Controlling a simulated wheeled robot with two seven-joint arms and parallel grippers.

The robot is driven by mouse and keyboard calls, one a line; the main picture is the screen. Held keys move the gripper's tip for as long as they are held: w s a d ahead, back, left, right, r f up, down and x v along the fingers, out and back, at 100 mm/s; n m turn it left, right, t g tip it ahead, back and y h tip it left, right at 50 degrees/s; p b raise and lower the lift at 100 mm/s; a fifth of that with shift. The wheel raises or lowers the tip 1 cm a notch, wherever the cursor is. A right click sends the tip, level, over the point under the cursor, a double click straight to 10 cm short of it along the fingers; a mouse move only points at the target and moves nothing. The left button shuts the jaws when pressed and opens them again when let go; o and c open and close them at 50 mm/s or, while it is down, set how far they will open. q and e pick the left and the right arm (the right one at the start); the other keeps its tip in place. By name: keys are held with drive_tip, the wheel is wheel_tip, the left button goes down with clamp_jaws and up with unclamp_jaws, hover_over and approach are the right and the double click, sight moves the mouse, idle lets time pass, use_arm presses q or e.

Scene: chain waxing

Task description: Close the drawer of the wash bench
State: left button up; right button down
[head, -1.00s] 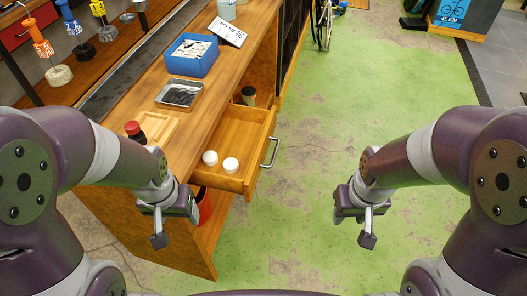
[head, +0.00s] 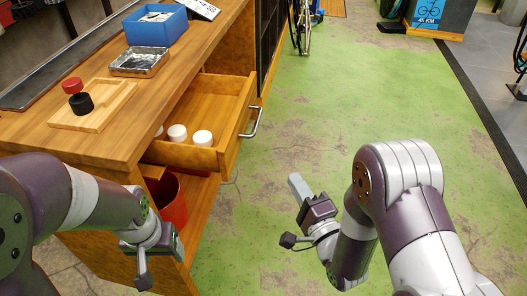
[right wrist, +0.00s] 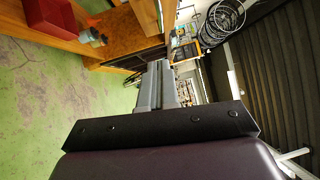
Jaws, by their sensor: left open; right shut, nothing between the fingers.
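The wash bench (head: 100,140) stands on the left in the head view. Its wooden drawer (head: 236,140) is pulled out, with a metal handle (head: 252,122) on its front. White jars (head: 203,138) sit inside near its near side, one partly hidden by the bench top. My right gripper (head: 295,183) is shut and empty, apart from the drawer, in front of it and to the right in the picture. Its closed fingers (right wrist: 154,86) also show in the right wrist view. My left gripper (head: 176,243) is low beside the bench's near end, away from the drawer; its fingers are hardly visible.
On the bench top are a wooden board (head: 95,105) with a red-capped and a black item, a metal tray (head: 139,62) and a blue box (head: 155,26). A red bin (head: 170,200) stands below the drawer. The green floor (head: 320,100) to the right is clear.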

sight(203, 142)
drive_tip(key=s+a+b+x, duration=0.1)
drive_tip(key=a+x, duration=0.1)
drive_tip(key=x, duration=1.1)
drive_tip(key=shift+a+r+m, duration=0.25)
drive_tip(key=shift+m, duration=0.15)
drive_tip(key=w+a+b, duration=0.1)
drive_tip(key=a, duration=0.3)
drive_tip(key=w+a+b, duration=0.1)
drive_tip(key=a+b, duration=0.1)
drive_tip(key=a, duration=0.3)
drive_tip(key=w+a+b, duration=0.1)
drive_tip(key=a, duration=0.4)
drive_tip(key=shift+w+a+b, duration=0.2)
drive_tip(key=shift+w+b, duration=0.15)
drive_tip(key=shift+w+a, duration=0.1)
drive_tip(key=shift+a, duration=0.2)
drive_tip(key=shift+a+r, duration=0.1)
drive_tip(key=shift+r, duration=0.05)
